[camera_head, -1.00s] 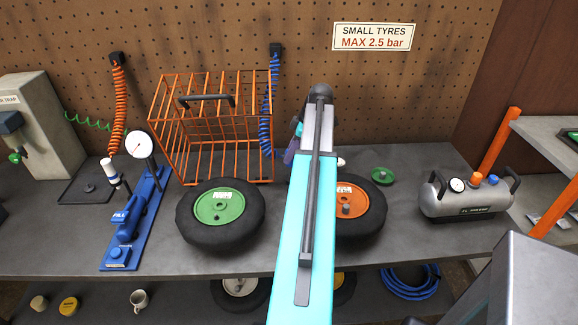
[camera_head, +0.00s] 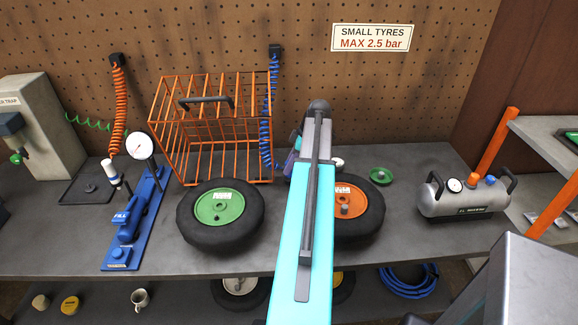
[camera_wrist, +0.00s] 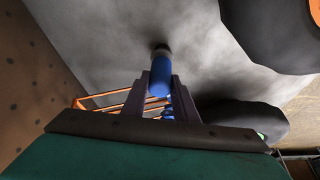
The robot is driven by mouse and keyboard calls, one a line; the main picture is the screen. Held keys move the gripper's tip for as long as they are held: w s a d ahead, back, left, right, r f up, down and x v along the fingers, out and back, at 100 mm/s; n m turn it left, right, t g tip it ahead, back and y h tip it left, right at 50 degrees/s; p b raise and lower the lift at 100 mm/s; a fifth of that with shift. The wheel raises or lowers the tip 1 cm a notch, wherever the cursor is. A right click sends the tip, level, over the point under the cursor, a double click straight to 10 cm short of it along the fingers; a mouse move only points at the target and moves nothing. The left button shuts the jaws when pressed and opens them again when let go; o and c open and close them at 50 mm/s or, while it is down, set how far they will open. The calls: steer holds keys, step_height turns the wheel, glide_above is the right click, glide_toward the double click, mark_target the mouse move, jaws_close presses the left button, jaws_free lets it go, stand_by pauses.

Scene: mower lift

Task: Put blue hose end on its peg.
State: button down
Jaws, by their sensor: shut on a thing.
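The blue hose end (camera_wrist: 160,78) is between the two fingers of my gripper (camera_wrist: 160,88) in the wrist view, with a dark tip toward the grey bench top. A dark round spot (camera_wrist: 161,48) shows at that tip; I cannot tell whether it is the peg or part of the hose end. In the head view the blue coiled hose (camera_head: 266,125) hangs from a wall bracket behind the orange cage. My gripper (camera_head: 292,160) is low over the bench, right of the cage, mostly hidden by my arm. No peg shows clearly.
The orange wire cage (camera_head: 168,125) stands left of my gripper. A green-hubbed tyre (camera_head: 188,220) and an orange-hubbed tyre (camera_head: 372,215) lie nearby. A green dish (camera_head: 381,174) is to the right, then a grey air tank (camera_head: 460,200). The pegboard (camera_head: 390,90) rises behind.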

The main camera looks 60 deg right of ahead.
steer(key=shift+f, duration=0.5)
steer(key=shift+f, duration=0.15)
steer(key=c, duration=1.4)
jaws_free()
steer(key=shift+r, duration=0.2)
steer(key=b+v, duration=0.2)
steer(key=v, duration=1)
steer(key=shift+b, duration=0.3)
steer(key=shift+f, duration=0.1)
